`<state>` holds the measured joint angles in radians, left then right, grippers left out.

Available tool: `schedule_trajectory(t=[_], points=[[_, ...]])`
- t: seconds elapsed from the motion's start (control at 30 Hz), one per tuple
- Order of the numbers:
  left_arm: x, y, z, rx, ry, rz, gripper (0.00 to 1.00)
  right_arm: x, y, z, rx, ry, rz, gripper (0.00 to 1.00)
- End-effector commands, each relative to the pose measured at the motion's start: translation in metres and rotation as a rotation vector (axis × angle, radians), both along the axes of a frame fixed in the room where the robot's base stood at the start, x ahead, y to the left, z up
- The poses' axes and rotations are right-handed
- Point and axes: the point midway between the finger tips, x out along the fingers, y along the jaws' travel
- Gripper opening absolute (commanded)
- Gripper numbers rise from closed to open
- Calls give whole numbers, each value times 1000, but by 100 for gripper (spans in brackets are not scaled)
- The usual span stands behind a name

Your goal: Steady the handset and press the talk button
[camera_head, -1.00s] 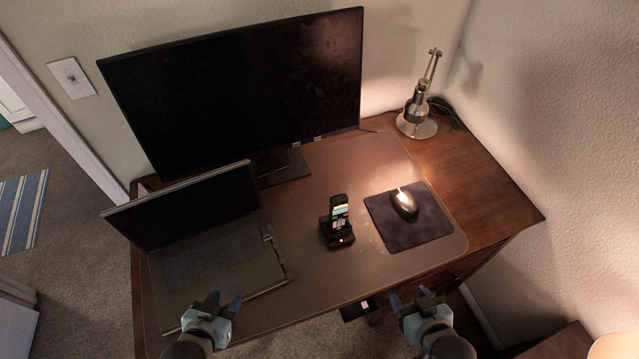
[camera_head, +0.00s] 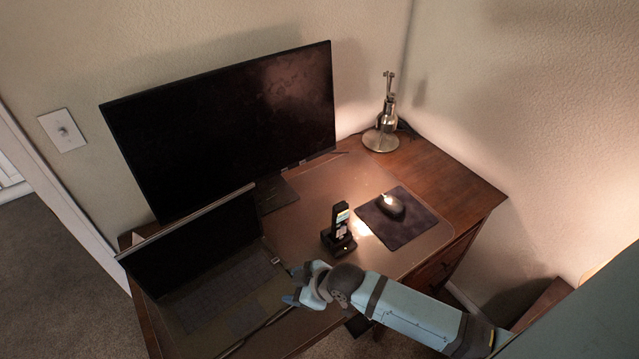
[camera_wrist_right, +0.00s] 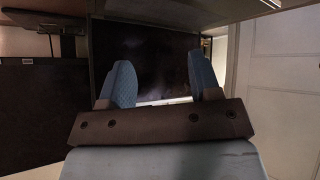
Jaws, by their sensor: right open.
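The black handset (camera_head: 340,217) stands upright in its dark base (camera_head: 338,244) near the middle of the blotter, with a lit screen and light keys. The talk button is too small to make out. My right gripper (camera_head: 291,286) is open and empty, left of and nearer than the handset, over the laptop's right front corner and apart from the handset. Its two blue fingers spread in the right wrist view (camera_wrist_right: 162,75), with nothing held; the handset is not recognisable there. My left gripper is out of view.
An open laptop (camera_head: 215,290) lies left of the handset. A large monitor (camera_head: 225,125) stands behind. A mouse (camera_head: 391,206) on a dark pad (camera_head: 408,231) is to the right. A lamp (camera_head: 381,138) stands at the back. Bare blotter (camera_head: 300,215) shows behind the handset.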

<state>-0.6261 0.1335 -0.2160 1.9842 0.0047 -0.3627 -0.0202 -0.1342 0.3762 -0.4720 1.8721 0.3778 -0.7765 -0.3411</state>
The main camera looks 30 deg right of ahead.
Motion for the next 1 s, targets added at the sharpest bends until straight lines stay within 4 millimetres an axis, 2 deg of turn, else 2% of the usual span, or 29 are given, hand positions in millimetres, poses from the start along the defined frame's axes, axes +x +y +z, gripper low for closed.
schedule_trajectory(t=[0.03,0.17,0.27,0.37,0.5,0.6,0.73,0.87,1.0], points=[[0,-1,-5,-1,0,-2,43,20,-5,3,-55,3,66,57],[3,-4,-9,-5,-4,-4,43,54,-21,13,-198,53,239,57],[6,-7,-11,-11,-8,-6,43,79,-44,26,-317,100,360,57],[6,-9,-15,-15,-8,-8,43,101,-75,44,-434,158,467,57],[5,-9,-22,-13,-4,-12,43,126,-127,79,-576,256,591,57],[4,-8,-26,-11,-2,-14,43,137,-161,104,-645,324,655,57],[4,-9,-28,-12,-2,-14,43,142,-191,130,-693,390,708,57],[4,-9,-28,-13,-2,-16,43,143,-204,141,-708,419,732,57],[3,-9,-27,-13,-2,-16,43,143,-206,134,-708,427,737,57]])
